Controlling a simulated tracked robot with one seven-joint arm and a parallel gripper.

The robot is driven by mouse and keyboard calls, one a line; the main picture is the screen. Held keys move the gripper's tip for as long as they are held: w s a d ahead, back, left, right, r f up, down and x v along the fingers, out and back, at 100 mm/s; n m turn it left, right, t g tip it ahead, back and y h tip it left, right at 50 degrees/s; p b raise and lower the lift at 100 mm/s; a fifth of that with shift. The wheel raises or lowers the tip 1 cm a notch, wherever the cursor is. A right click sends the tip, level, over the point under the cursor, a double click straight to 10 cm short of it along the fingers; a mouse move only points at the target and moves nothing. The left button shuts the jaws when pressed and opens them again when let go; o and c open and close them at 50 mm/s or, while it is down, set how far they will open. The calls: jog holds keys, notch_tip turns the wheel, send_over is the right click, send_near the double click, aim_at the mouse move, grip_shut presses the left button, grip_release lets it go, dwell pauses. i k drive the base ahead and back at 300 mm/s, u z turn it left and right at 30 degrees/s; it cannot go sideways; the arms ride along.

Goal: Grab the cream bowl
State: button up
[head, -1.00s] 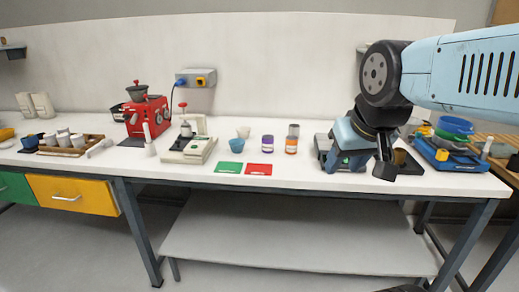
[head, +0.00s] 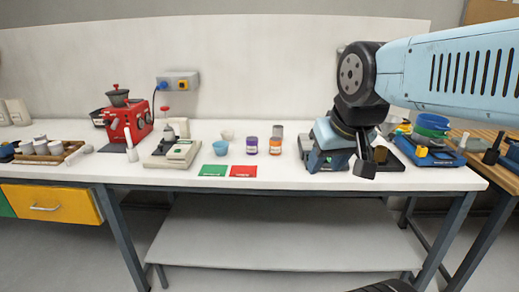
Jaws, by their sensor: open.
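The cream bowl (head: 228,134) is small and pale and stands on the white bench just behind a light blue bowl (head: 221,147). My gripper (head: 370,163) hangs at the right side of the bench, well to the right of the cream bowl and apart from it. Its dark fingers are small in the picture and nothing shows between them; it is open. The blue-grey device behind it is partly covered by my arm.
A green card (head: 213,171) and a red card (head: 243,171) lie in front of the bowls. Purple-labelled (head: 252,146) and orange-labelled (head: 275,146) jars stand to their right, a cream scale-like device (head: 173,153) to their left.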

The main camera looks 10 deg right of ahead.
aim_at(227, 136)
jog(key=u, duration=0.35)
jog(key=i, duration=1.7)
jog(key=u, duration=0.3)
